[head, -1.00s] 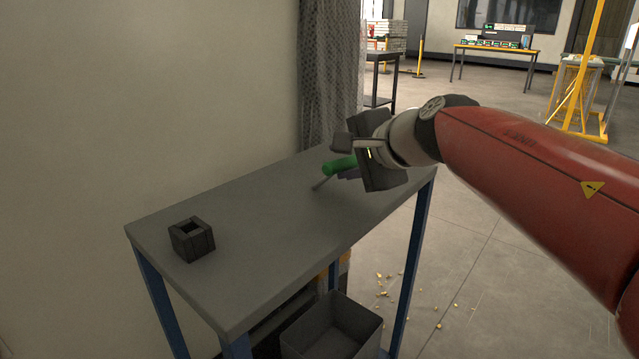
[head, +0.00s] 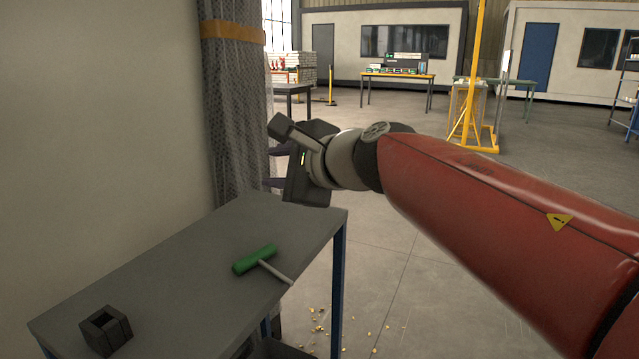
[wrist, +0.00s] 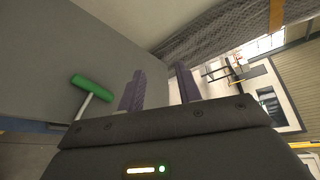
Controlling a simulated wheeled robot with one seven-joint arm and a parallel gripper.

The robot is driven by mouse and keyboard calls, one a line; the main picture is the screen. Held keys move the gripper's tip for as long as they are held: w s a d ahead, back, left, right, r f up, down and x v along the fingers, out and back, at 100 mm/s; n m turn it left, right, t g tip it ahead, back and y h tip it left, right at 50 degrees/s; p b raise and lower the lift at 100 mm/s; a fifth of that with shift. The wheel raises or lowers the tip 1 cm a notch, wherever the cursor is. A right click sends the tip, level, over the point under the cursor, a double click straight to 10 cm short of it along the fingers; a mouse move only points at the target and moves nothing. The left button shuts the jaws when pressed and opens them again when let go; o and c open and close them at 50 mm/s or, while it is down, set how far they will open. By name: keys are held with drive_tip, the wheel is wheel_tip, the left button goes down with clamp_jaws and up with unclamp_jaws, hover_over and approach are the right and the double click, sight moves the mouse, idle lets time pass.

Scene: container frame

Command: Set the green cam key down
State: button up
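The green cam key (head: 256,259), a T-shaped tool with a green handle and a thin grey shank, lies on the grey table (head: 190,262). Its shank points toward the table's right edge. The cam key also shows in the wrist view (wrist: 92,83), left of the fingers. My gripper (head: 273,168) is up and away from the key, near the table's far end. In the wrist view its two purple fingers (wrist: 158,88) stand apart with nothing between them.
A small dark square block with an opening (head: 106,330) stands on the table's near left part. A wall borders the table on the left, and a mesh-covered column (head: 237,110) stands behind it. Small yellow bits lie on the floor at right.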

drive_tip(key=d+r+m+t+h, duration=0.2)
drive_tip(key=d+m+t+h, duration=0.35)
drive_tip(key=d+m, duration=1.1)
drive_tip(key=s+d+f+m+h, duration=0.2)
drive_tip(key=d+f+m+h, duration=0.35)
drive_tip(key=m, duration=1.15)
drive_tip(key=s+d+f+m+g+h, duration=0.1)
drive_tip(key=s+d+f+m+g, duration=0.2)
drive_tip(key=s+f+m, duration=0.35)
drive_tip(key=s+d+f+m+g+h, duration=0.1)
drive_tip(key=s+d+f+m+g, duration=0.2)
drive_tip(key=f+m, duration=0.5)
drive_tip(key=s+a+f+m+g+y, duration=0.2)
drive_tip(key=s+a+f+m+g, duration=0.1)
drive_tip(key=s+f+m, duration=0.5)
drive_tip(key=shift+s+a+m+g, duration=0.2)
drive_tip(key=shift+s+m+g, duration=0.35)
drive_tip(key=shift+m, duration=0.45)
drive_tip(key=shift+a, duration=0.1)
